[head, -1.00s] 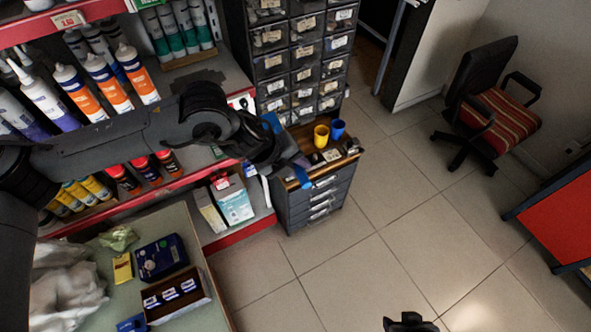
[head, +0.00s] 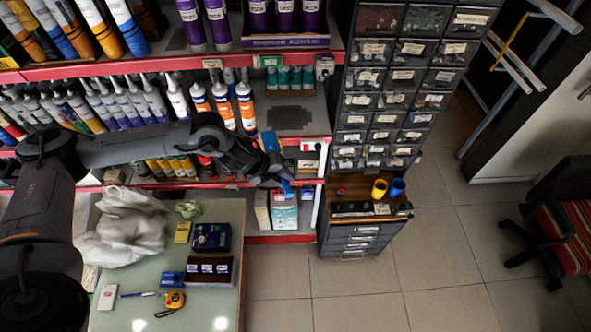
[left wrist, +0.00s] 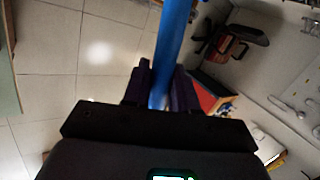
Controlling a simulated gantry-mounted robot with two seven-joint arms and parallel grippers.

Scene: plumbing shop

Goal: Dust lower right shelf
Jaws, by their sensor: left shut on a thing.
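My left gripper (head: 279,176) is shut on a blue handle (head: 287,187). Blue shows on both sides of the jaws. In the left wrist view the blue shaft (left wrist: 172,45) runs up between the two dark fingers (left wrist: 160,90); its far end is out of frame. The gripper is in front of the right end of the shelving. Behind it, a shelf with a dark grey patch (head: 290,117) bears small teal-labelled tubes. The lowest right shelf (head: 280,239) has a red front edge and holds upright boxes (head: 284,212). My right gripper is not in view.
A drawer cabinet (head: 365,240) with yellow and blue cups (head: 379,188) stands right of the shelving. A counter (head: 215,300) with a plastic bag, boxes and a tape measure (head: 175,299) is in front at left. Tiled floor (head: 450,265) is open at right; a chair (head: 565,225) stands there.

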